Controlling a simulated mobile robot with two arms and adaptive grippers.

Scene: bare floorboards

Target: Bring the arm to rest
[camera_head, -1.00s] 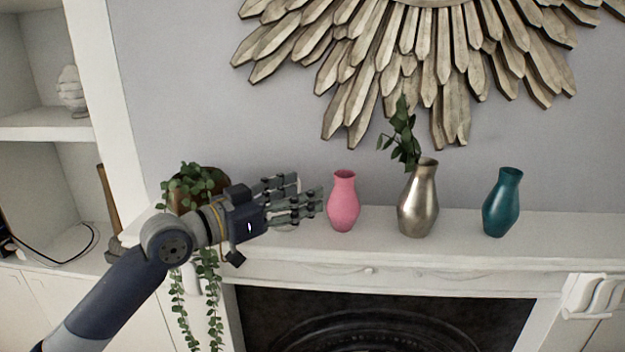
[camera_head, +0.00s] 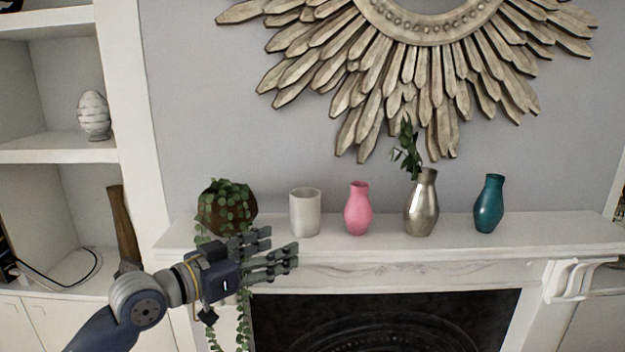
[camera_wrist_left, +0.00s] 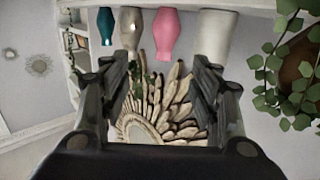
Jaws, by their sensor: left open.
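My left arm comes in from the lower left of the head view. Its gripper (camera_head: 277,253) is open and empty, in front of the mantel's front edge and below the white cup. In the left wrist view the two fingers (camera_wrist_left: 166,80) stand apart with nothing between them but the wall decoration behind. My right gripper is not in view.
On the mantel (camera_head: 330,249) stand a trailing plant (camera_head: 228,205), a white cup (camera_head: 305,212), a pink vase (camera_head: 358,210), a silver vase with a sprig (camera_head: 422,205) and a teal vase (camera_head: 489,205). A fireplace opening (camera_head: 385,322) lies below. Shelves (camera_head: 65,150) stand left.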

